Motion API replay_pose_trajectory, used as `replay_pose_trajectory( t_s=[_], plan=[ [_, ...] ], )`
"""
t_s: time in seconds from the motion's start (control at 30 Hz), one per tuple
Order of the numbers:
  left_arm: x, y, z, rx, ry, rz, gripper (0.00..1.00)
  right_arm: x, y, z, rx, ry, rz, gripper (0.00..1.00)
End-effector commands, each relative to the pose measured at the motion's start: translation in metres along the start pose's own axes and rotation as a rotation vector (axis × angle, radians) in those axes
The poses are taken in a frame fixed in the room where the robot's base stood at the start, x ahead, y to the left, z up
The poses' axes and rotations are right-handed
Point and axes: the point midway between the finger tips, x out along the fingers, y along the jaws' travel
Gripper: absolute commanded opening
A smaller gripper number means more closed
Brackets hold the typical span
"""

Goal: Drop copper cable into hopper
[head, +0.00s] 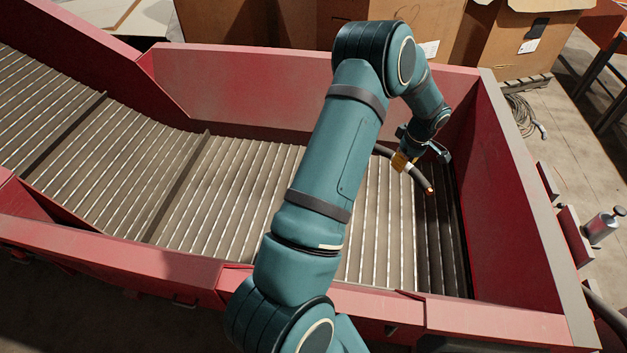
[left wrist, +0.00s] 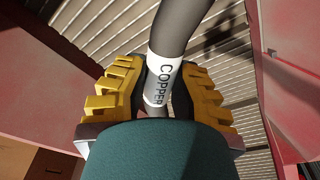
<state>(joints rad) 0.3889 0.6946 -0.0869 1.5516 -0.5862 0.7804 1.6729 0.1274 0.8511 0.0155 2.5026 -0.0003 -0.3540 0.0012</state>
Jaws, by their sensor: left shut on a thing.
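The copper cable (head: 422,178) is a dark grey cable with an orange-copper cut end, inside the red hopper (head: 240,85). In the left wrist view the cable (left wrist: 182,28) bears a white label (left wrist: 163,80) reading COPPER. My left gripper (head: 403,162) is shut on the cable; in the left wrist view its yellow ridged fingers (left wrist: 158,100) lie on both sides of the label. The cable is above the slatted conveyor floor (head: 250,185); the exact height is hard to tell. Part of the cable is hidden behind my arm. My right gripper is not in view.
Red walls surround the slatted floor, with the right wall (head: 500,190) close to the gripper. Cardboard boxes (head: 515,45) stand behind the hopper. A coil of cable (head: 522,115) lies on the ground outside at the right. The visible slats hold no other scrap.

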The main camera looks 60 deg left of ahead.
Motion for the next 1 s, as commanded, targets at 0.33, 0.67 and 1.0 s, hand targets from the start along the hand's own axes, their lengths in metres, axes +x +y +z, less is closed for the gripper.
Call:
replay_pose_trajectory(
  t_s=[0.33, 0.67, 1.0],
  plan=[
    [0.004, 0.001, 0.001, 0.001, 0.001, 0.003, 0.0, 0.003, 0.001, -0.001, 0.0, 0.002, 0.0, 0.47],
    [0.006, 0.0, 0.001, 0.001, 0.0, 0.0, 0.5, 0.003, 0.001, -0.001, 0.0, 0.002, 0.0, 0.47],
    [-0.027, 0.001, 0.001, 0.002, 0.001, 0.006, 0.5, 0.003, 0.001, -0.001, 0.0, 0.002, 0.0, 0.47]
  ],
)
